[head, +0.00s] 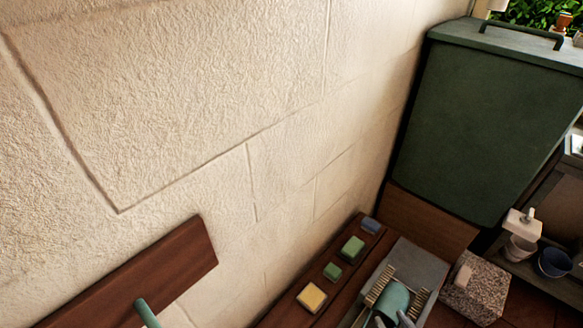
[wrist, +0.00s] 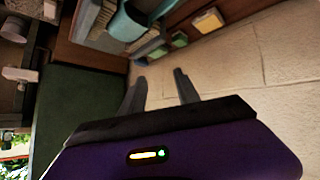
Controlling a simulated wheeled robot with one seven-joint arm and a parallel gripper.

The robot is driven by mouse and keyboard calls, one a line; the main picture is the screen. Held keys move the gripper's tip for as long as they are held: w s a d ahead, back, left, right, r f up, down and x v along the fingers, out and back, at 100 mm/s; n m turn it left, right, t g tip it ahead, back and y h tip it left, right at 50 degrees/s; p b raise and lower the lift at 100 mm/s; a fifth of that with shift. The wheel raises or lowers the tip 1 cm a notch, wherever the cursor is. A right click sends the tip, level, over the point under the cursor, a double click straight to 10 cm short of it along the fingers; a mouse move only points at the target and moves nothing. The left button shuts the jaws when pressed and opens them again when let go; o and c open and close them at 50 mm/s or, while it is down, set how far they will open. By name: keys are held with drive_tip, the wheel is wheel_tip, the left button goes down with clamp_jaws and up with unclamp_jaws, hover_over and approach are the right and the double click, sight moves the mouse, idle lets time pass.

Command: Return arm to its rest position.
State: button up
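My gripper (wrist: 160,76) shows in the wrist view with its two grey fingers apart. Nothing shows between the fingers, only the pale wall (wrist: 270,55) beyond. The purple gripper body fills the lower part of that view, with a small lit display on it. In the head view, two grey tips at the bottom edge, in front of a teal cylinder (head: 392,300), may be my fingers, but I cannot tell for sure. The rest of my arm is out of view.
A dark wooden ledge (head: 283,315) along the wall carries yellow, green and blue blocks. Beside it are a grey basin (head: 420,262) and brushes. A large green bin (head: 475,120) stands at the back right. A wooden board (head: 150,275) is at lower left.

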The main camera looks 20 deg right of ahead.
drive_tip(key=s+a+r+t+p, duration=0.1)
drive_tip(key=s+a+r, duration=0.2)
drive_tip(key=s+r, duration=0.3)
drive_tip(key=s+a+r+t+y+p, duration=0.1)
drive_tip(key=s+a+r+t, duration=0.1)
drive_tip(key=s+r, duration=0.4)
drive_tip(key=s+a+r+t+y+p, duration=0.1)
drive_tip(key=s+a+r, duration=0.3)
drive_tip(key=r, duration=0.6)
drive_tip(key=shift+s+a+r+t+p, duration=0.3)
drive_tip(key=shift+s+p, duration=0.25)
drive_tip(key=shift+s, duration=0.35)
drive_tip(key=shift+f, duration=0.15)
